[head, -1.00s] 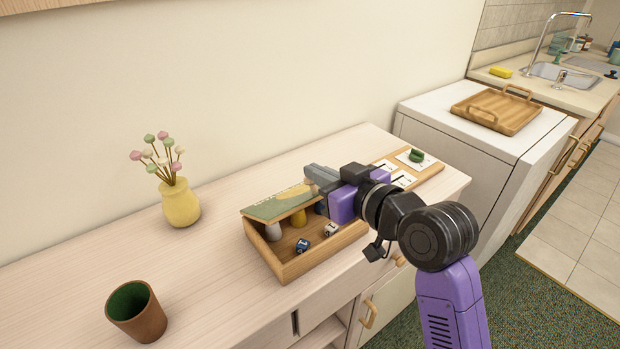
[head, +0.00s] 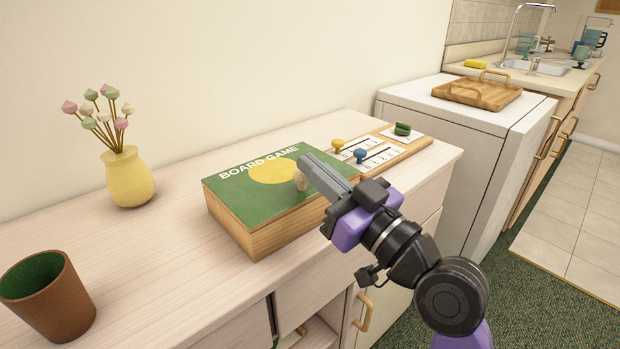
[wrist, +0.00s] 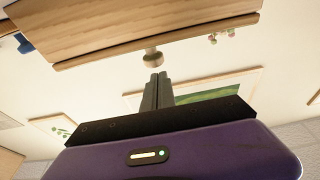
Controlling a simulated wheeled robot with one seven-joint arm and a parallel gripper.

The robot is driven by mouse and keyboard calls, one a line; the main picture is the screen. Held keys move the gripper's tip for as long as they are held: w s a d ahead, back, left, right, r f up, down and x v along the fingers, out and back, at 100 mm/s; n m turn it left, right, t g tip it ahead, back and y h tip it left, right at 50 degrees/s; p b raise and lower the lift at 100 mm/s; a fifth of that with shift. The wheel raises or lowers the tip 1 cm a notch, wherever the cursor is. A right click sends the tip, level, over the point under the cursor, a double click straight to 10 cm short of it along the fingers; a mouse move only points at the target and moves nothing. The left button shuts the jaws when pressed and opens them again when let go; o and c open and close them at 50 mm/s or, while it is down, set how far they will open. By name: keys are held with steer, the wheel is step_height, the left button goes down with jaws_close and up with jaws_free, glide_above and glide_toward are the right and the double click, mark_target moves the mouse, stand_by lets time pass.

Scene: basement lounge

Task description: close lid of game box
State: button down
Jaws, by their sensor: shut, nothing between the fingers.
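The game box (head: 275,232) stands on the pale cabinet top, its wooden front side facing me. Its green lid (head: 228,192), with "BOARD GAME" lettering and a yellow disc, lies down over the box, and the inside is hidden. A small wooden knob (head: 301,181) is at the lid's front edge. It also shows in the wrist view (wrist: 153,57). My gripper (head: 310,162) is shut and empty, its fingertips close to the knob and overlapping the lid's right part in the head view. In the wrist view the fingertips (wrist: 157,77) appear just apart from the knob.
A yellow vase (head: 131,178) with flowers and a brown cup (head: 50,298) stand to the left. A wooden score board (head: 405,150) with pegs lies behind right. A white appliance (head: 440,125) bearing a wooden tray (head: 477,94) stands beyond. The cabinet top's left middle is clear.

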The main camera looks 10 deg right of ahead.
steer(key=shift+s+d+f+b, duration=0.1)
steer(key=shift+s+f+b, duration=0.1)
steer(key=shift+f+b, duration=0.65)
